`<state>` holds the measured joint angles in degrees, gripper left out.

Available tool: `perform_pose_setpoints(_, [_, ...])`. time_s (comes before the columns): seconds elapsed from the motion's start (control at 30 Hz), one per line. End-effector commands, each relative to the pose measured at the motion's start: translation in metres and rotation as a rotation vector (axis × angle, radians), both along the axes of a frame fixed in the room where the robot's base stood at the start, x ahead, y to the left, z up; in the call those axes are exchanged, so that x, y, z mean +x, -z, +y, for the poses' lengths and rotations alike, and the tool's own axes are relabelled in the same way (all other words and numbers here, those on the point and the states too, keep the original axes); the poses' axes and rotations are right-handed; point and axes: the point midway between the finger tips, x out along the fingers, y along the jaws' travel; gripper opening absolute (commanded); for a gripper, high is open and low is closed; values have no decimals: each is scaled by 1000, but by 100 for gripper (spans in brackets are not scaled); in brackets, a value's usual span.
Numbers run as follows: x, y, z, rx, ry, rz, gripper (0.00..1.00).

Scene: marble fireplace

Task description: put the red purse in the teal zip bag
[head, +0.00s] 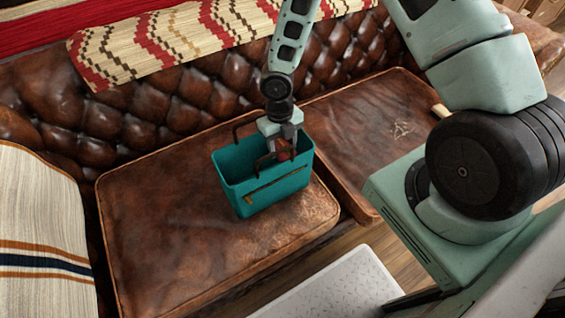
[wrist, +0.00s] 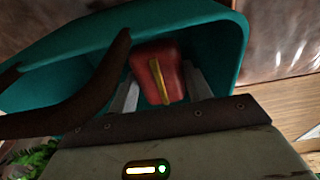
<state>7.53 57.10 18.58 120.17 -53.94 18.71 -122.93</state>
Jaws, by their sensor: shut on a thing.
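The teal zip bag (head: 267,195) stands open and upright on the brown leather seat, with dark handles at its top. My gripper (head: 283,152) points down at the bag's opening, its fingers at or just inside the rim. It is shut on the red purse (head: 285,147), small and dark red in the head view. In the wrist view the red purse (wrist: 159,73) shows a yellow strip and sits between my two fingers, with the teal bag's wall (wrist: 225,45) around it. A brown handle (wrist: 95,85) crosses the left of that view. The purse's underside is hidden.
The tufted leather sofa back (head: 180,90) rises behind the bag. A second leather cushion (head: 375,125) lies to the right, with a small pale object (head: 441,111) at its edge. The left seat cushion (head: 160,215) has free room. A striped throw (head: 40,235) covers the left side.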

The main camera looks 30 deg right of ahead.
Motion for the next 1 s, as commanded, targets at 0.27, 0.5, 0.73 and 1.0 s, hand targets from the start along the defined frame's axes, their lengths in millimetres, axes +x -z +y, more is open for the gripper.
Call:
perform_pose_setpoints(0.27, [0, 32, 0, 1, 1, 0, 22])
perform_pose_setpoints(0.5, [-1, 61, 0, -1, 0, 2, 22])
perform_pose_setpoints(0.73, [0, 73, 0, 0, 1, -1, 22])
perform_pose_setpoints(1.0, [0, 77, 0, 0, 1, 0, 22])
